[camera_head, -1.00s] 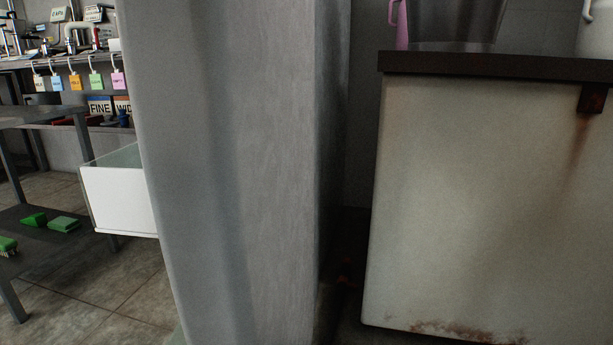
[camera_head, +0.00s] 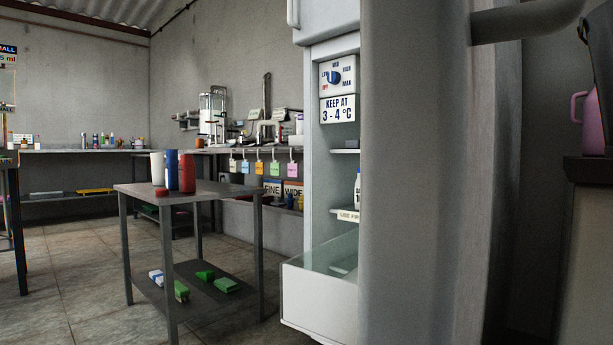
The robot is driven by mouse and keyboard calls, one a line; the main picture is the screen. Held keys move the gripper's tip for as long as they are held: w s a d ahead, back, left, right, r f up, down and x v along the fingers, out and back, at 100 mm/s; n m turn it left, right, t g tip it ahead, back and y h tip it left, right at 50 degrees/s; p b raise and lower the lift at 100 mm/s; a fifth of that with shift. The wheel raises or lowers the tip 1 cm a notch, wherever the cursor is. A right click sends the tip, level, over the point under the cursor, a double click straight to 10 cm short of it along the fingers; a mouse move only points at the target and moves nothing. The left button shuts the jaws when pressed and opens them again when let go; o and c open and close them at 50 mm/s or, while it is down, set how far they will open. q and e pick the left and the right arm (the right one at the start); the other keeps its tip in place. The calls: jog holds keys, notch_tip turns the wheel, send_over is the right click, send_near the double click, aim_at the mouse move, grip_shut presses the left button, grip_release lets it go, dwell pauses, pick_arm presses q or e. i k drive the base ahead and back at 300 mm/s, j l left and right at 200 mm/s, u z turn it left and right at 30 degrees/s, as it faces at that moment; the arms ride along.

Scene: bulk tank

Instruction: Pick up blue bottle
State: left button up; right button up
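A tall blue bottle-like container (camera_head: 172,169) stands upright on the top of a grey metal table (camera_head: 210,192), left of centre. A white container (camera_head: 157,168) stands to its left and a red one (camera_head: 187,173) to its right, close beside it. The red one partly overlaps it in the view. Neither of my grippers is in view.
An open fridge (camera_head: 318,220) with a pulled-out drawer (camera_head: 318,298) stands right of the table. A large grey upright surface (camera_head: 420,190) blocks much of the right side. Tiled floor (camera_head: 80,285) is clear left of the table. Green blocks (camera_head: 226,285) lie on its lower shelf.

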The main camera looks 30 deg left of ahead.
aim_at(171, 163)
jog(key=k+j+u, duration=0.15)
jog(key=j+u, duration=0.35)
jog(key=j, duration=0.6)
jog(key=j+u, duration=0.5)
jog(key=j, duration=0.65)
